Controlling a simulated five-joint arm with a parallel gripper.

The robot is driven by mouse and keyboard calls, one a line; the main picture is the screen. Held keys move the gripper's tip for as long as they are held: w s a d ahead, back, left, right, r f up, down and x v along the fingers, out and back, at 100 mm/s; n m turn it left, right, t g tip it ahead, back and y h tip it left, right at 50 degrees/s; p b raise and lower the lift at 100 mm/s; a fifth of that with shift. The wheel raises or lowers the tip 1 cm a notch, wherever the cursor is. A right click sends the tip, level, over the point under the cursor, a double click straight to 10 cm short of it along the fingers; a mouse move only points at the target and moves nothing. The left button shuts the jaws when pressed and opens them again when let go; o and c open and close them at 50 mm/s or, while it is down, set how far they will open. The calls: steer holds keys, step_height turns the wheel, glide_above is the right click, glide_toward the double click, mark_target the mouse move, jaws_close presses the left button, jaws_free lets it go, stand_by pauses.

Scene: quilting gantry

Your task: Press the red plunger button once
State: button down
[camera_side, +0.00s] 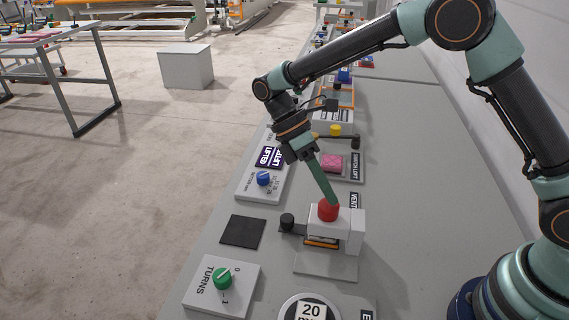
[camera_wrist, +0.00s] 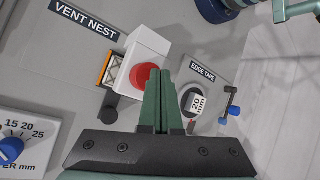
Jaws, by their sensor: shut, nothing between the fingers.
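The red plunger button (camera_side: 328,210) sits on top of a white block (camera_side: 338,228) near the middle of the bench in the side view. In the wrist view the red button (camera_wrist: 144,77) shows just left of my fingers, partly hidden by them. My gripper (camera_side: 334,202) points down at a slant, its green fingers shut with nothing between them. Its tips are at the top of the button in the side view; whether they touch it I cannot tell. The fingertips also show in the wrist view (camera_wrist: 160,72).
A blue knob (camera_side: 263,179), a pink block (camera_side: 332,162) and a yellow knob (camera_side: 335,130) lie farther back. A dark flat square (camera_side: 243,232) is left of the button's block.

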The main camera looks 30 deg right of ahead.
mark_target(326, 203)
steer(key=shift+f, duration=1)
stand_by(0.9)
steer(key=shift+r, duration=1.4)
steer(key=shift+r, duration=2.55)
